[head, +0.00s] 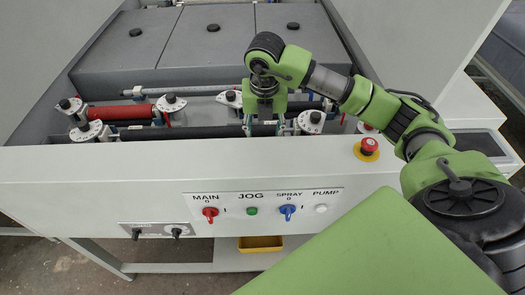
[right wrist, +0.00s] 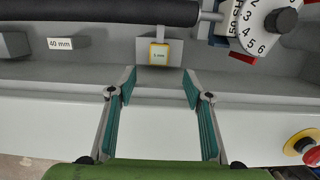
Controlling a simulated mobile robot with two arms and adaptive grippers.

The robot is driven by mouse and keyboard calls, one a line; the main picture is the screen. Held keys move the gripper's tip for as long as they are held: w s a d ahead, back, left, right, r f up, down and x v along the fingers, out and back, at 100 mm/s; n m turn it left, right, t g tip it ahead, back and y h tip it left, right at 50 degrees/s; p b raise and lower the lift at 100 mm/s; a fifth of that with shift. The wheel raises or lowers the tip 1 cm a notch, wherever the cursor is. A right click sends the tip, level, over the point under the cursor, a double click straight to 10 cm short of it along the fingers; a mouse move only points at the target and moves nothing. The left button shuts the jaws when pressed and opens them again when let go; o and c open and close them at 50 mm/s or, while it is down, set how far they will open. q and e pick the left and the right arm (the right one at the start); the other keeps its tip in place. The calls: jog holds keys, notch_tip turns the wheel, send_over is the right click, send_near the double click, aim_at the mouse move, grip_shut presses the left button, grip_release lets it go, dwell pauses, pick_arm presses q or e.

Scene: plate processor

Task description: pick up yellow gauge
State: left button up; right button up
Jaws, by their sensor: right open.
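The yellow gauge (right wrist: 159,54) shows in the right wrist view as a small yellow-edged block with a pale "5 mm" face, the number hard to read. It is at a grey holder (right wrist: 172,75) below a black roller. My right gripper (right wrist: 160,85) is open and empty; its two teal fingers stand apart, pointing toward the gauge, with the gauge between and just beyond the tips. In the head view, the right gripper (head: 263,128) hangs over the machine's front trough and hides the gauge. My left gripper is not in view.
A black roller (right wrist: 100,10) runs above the gauge, with a numbered white dial (right wrist: 270,22) to its right. A grey block (right wrist: 14,46) sits left, near a "40 mm" label. A red emergency button (head: 369,145) and panel switches (head: 210,213) are on the front.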

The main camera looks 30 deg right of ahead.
jog(key=f, duration=0.4)
jog(key=shift+w+d+p, duration=0.1)
jog(key=shift+w+p, duration=0.25)
jog(key=shift+w, duration=0.05)
jog(key=shift+f, duration=0.2)
notch_tip(320, 180, down, 2)
jog(key=shift+d+f+p, duration=0.1)
jog(key=shift+f+p, duration=0.1)
jog(key=shift+p, duration=1.05)
jog(key=shift+w+d+f, duration=0.1)
jog(key=shift+w+f, duration=0.05)
jog(key=shift+f, duration=0.4)
jog(key=shift+w+d+f, duration=0.1)
jog(key=shift+w+f, duration=0.05)
jog(key=shift+f, duration=0.4)
jog(key=shift+w+f, duration=0.1)
jog(key=shift+f, duration=0.05)
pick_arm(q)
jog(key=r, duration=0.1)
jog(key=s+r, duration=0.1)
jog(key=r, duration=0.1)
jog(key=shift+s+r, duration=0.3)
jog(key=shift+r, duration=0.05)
pick_arm(e)
grip_shut()
